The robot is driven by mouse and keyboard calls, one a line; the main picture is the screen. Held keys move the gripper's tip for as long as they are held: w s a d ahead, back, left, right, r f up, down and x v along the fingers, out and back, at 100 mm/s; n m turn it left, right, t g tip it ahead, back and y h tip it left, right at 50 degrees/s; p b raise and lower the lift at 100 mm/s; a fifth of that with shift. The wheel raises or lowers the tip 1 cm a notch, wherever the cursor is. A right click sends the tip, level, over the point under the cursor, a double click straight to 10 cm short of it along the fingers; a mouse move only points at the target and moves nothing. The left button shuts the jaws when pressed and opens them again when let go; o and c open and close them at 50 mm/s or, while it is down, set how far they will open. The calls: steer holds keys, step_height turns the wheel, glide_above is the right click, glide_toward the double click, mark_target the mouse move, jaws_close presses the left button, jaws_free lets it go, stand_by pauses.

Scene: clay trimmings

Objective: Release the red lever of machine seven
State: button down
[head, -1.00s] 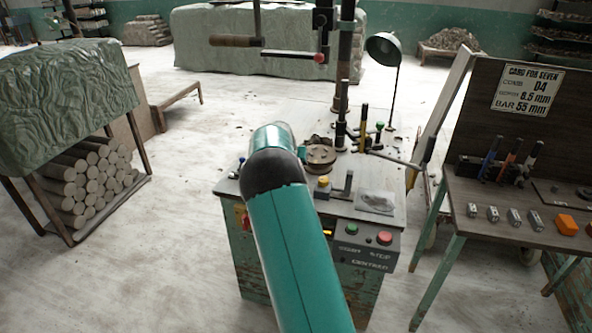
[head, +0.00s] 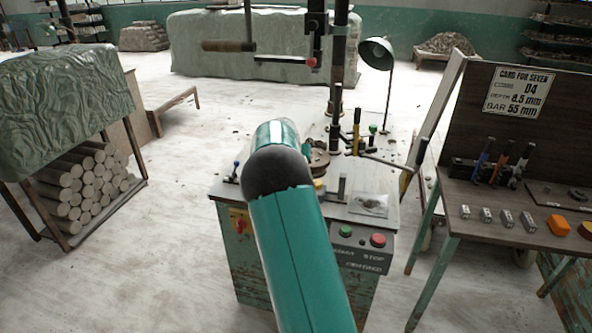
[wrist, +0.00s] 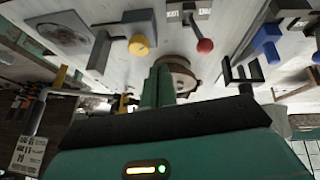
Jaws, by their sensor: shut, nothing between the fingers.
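The machine (head: 385,205) stands in the middle of the head view, with a worn green body and a grey top. A lever with a red ball knob (wrist: 205,46) shows in the wrist view, between a yellow-knobbed lever (wrist: 139,45) and a blue-knobbed one (wrist: 267,38). In the head view my arm hides the red knob; the blue knob (head: 236,163) shows left of the arm. My gripper (wrist: 158,85) is shut and empty, its fingers pointing at the round chuck-like part (wrist: 180,72), left of the red knob. I see no contact with the lever.
Start (head: 345,230) and stop (head: 378,240) buttons sit on the front panel, and a red switch (head: 240,222) on the side. A post, a lamp (head: 376,52) and a red-tipped overhead handle (head: 311,62) rise behind.

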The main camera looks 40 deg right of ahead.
steer(key=v, duration=0.8)
steer(key=shift+w+a+r, duration=0.2)
steer(key=shift+a+r, duration=0.1)
steer(key=s+a+r+n+t+y, duration=0.1)
steer(key=s+a+r, duration=0.2)
steer(key=s+a, duration=0.3)
steer(key=s+a+r+n+y, duration=0.2)
steer(key=s+a+r, duration=0.25)
steer(key=a, duration=0.35)
steer(key=s+a+r+n+t+y, duration=0.1)
steer(key=s+a+r, duration=0.2)
steer(key=s+a, duration=0.4)
steer(key=s+a+f+n, duration=0.2)
steer(key=s+a, duration=0.5)
steer(key=s, duration=0.2)
steer(key=s+a+f+n+t+y, duration=0.1)
steer(key=s+a+f+n, duration=0.1)
steer(key=s+a, duration=0.5)
steer(key=shift+s+a+n, duration=0.2)
steer(key=shift+s+n, duration=0.4)
steer(key=shift+s, duration=0.35)
